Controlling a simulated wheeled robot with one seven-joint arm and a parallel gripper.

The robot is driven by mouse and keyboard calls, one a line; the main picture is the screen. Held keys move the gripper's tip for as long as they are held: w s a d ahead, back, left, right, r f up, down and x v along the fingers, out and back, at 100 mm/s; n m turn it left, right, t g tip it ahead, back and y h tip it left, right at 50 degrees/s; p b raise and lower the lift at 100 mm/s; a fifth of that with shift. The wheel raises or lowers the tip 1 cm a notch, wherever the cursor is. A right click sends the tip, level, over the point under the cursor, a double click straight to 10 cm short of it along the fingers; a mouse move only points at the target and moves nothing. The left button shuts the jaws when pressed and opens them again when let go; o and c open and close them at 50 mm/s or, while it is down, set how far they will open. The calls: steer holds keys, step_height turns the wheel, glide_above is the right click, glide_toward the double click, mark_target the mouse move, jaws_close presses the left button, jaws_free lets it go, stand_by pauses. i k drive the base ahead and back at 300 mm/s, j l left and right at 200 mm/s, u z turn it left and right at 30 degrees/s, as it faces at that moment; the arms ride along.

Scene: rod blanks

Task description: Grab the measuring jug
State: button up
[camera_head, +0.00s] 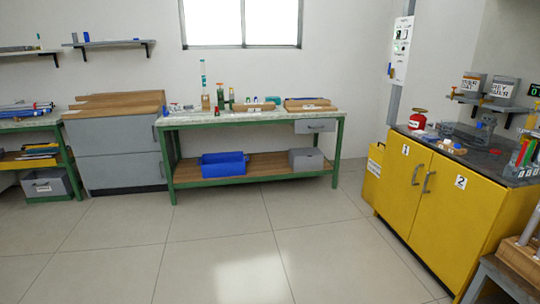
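I cannot make out a measuring jug for certain in the head view. Several small items stand on the green-framed workbench (190,121), among them a tall teal-and-white thing (204,83) and green upright pieces (225,98); they are too small to name. More small items stand on the dark top of the yellow cabinet (402,185), including a red canister (418,119) and a grey object (486,124) I cannot identify. My gripper is not in view.
A blue bin (223,165) and a grey box (306,159) sit on the workbench's lower shelf. A grey drawer unit (118,155) stands left of it. A wall shelf (488,103) holds two labelled containers. The tiled floor (230,245) in the middle is clear.

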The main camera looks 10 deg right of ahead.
mark_target(447, 128)
steer(key=i+z, duration=0.1)
steer(key=i, duration=0.85)
steer(key=i+j+z, duration=0.1)
steer(key=i, duration=0.85)
steer(key=i+z, duration=0.25)
steer(key=i, duration=0.4)
steer(key=i+z, duration=0.2)
steer(key=i, duration=0.45)
steer(key=i+j+z, duration=0.25)
steer(key=i, duration=0.4)
steer(key=i+z, duration=0.3)
steer(key=i, duration=0.2)
steer(key=i+j+z, duration=0.65)
steer(key=i, duration=0.25)
steer(key=l, duration=0.1)
